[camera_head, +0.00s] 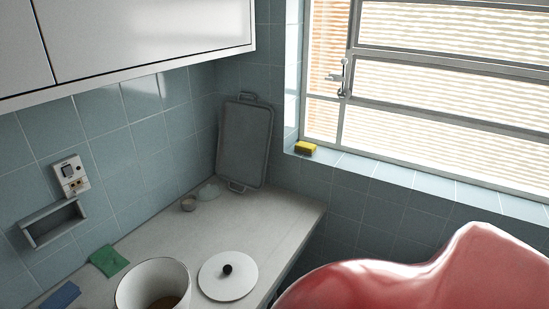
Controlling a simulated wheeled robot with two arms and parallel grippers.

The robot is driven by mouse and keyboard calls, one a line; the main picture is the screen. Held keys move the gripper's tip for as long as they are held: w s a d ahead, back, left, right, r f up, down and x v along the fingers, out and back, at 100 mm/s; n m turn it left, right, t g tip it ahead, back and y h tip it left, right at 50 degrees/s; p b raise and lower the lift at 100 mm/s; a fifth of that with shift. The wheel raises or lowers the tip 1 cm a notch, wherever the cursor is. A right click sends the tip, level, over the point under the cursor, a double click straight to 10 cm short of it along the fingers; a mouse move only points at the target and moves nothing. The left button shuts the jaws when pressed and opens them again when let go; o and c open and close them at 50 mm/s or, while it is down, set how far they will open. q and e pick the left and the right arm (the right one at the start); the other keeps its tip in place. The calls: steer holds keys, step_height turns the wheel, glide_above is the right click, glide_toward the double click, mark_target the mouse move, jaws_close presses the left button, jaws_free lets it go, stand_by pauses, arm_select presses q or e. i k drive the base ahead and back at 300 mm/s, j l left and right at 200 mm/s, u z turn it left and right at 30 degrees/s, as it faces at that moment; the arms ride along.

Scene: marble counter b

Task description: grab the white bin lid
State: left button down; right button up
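The white bin lid (228,278) is a round white disc with a black knob at its centre. It lies flat on the marble counter, to the right of the white bin (125,290). The bin is open at the top, with something brownish inside, and its lower part is cut off by the picture edge. Neither of my grippers shows in the head view.
The counter (270,217) is clear behind the lid. A green cloth (108,261) and a blue cloth (61,296) lie left. A large glossy red shape (420,285) fills the lower right.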

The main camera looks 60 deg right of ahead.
mark_target(229, 276)
steer(key=z, duration=1.4)
